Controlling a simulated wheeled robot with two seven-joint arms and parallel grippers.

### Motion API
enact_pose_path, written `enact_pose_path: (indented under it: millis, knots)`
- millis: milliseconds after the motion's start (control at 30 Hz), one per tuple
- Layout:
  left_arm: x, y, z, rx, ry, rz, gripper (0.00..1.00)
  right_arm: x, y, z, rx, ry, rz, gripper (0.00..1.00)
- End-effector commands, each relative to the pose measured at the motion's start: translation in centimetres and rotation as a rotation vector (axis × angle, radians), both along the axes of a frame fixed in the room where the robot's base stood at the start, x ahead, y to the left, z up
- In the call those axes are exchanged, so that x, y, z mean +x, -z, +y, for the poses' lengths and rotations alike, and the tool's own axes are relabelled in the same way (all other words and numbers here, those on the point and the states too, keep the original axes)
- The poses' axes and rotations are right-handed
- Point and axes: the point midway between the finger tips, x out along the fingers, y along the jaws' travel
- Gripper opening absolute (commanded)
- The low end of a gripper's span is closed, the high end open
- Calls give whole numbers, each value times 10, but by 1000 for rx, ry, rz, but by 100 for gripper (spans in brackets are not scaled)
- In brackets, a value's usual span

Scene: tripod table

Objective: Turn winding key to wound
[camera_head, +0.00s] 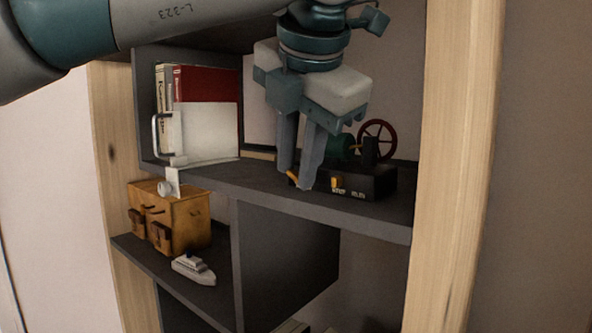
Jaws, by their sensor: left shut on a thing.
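A model machine (375,185) with a black base, a green cylinder and a red spoked wheel (377,140) stands on the dark middle shelf. An orange key-like part (293,176) shows at the left end of its base. A second small orange knob (337,183) is on the front face, next to pale lettering too small to read. My left gripper (298,180) points down from above, its fingers on either side of the orange key-like part and shut on it. The fingers hide most of that part and the base's left end. My right gripper is not in view.
A white bookend (210,133) and red binders (205,85) stand left on the same shelf (380,228). Below are a wooden box (188,222) and a toy ship (194,270). Pale wooden posts (455,150) flank the shelves.

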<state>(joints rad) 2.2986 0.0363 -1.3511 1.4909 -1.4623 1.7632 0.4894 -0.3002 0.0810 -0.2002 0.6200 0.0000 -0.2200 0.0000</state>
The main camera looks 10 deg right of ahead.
Motion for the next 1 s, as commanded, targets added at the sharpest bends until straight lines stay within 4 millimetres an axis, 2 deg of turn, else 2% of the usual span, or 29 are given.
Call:
enact_pose_path:
  millis: [333, 367, 400, 433, 767, 1000]
  knots:
    - [-1, -1, -1, 10, 0, -16, 1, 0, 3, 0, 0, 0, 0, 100]
    - [-1, -1, -1, 10, 0, -16, 30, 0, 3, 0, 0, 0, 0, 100]
    - [-1, -1, -1, 10, 0, -16, 40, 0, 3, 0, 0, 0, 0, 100]
    - [-1, -1, -1, 10, -1, -16, 42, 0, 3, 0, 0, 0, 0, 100]
    - [-1, -1, 0, 11, 1, -14, 42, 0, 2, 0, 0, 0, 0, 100]
    - [-5, -16, 4, 11, 4, -14, 42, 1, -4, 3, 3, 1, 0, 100]
